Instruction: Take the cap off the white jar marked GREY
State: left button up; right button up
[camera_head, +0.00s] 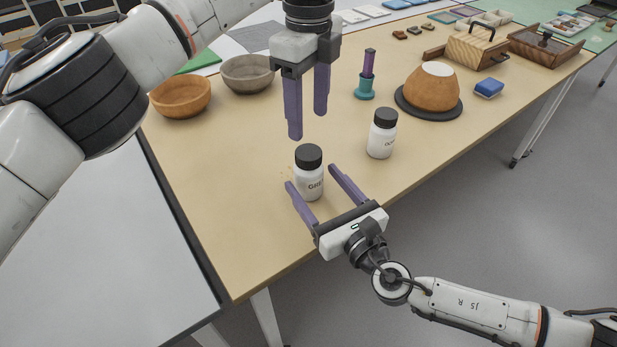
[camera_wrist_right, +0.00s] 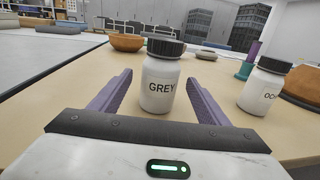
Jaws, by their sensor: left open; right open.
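The white jar marked GREY (camera_head: 309,184) stands upright on the table, its black cap (camera_head: 308,156) on top. In the right wrist view the jar (camera_wrist_right: 158,88) and its cap (camera_wrist_right: 164,47) show with the label facing me. My right gripper (camera_head: 310,175) is open, its purple fingers reaching toward the jar from the front, one on each side; its fingers also show in the wrist view (camera_wrist_right: 160,85). My left gripper (camera_head: 308,125) is open and empty, pointing down above and slightly behind the cap.
A second white jar (camera_head: 381,141) with a black cap stands to the right, its label partly readable. Two bowls, orange (camera_head: 180,98) and grey (camera_head: 247,74), sit at the back left. A teal-and-purple tool (camera_head: 366,84) and a brown domed pot (camera_head: 432,88) stand behind.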

jog(key=shift+x, duration=0.8)
